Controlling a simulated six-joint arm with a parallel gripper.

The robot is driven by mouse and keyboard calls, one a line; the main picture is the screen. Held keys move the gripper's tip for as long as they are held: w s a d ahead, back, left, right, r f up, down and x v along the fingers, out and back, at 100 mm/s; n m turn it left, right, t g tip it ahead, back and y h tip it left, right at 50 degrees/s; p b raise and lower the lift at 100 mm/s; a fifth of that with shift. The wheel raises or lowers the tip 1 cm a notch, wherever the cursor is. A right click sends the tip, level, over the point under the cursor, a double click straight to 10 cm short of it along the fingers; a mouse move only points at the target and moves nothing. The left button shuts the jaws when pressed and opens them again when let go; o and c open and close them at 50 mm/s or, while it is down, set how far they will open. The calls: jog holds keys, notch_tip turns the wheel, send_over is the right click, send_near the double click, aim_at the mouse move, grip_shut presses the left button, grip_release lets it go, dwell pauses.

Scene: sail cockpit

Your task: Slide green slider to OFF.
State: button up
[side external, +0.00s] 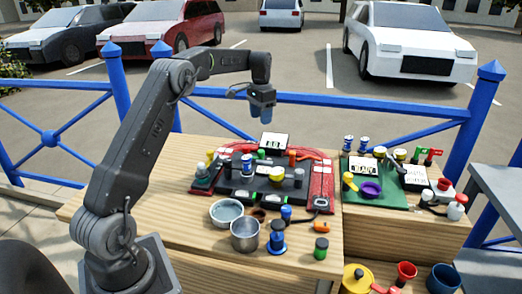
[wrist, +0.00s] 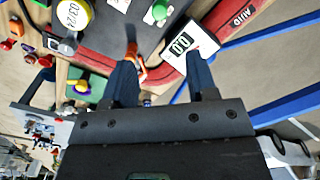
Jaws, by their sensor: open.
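A green knob (side external: 261,154), which looks like the green slider, stands on the dark panel (side external: 240,190) near its back edge. It also shows at the top of the wrist view (wrist: 158,12), and any ON or OFF marking by it is too small to read. My gripper (side external: 262,112) hangs above the back of the panel, apart from the knob. In the wrist view its two blue fingers (wrist: 162,78) are spread with nothing between them. The orange handle (wrist: 135,66) shows by the left finger.
A white display box (side external: 273,141) stands behind the panel, and in the wrist view it shows by the right finger (wrist: 190,45). Red trays flank the panel. A green board (side external: 375,200) with several controls is to the right. Metal bowls (side external: 245,235) stand in front. A blue railing runs behind.

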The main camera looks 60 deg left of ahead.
aim_at(261, 151)
notch_tip(261, 151, down, 13)
jog(key=shift+f, duration=0.1)
dwell(0.3)
jog(key=shift+c, duration=0.2)
grip_shut()
dwell(0.3)
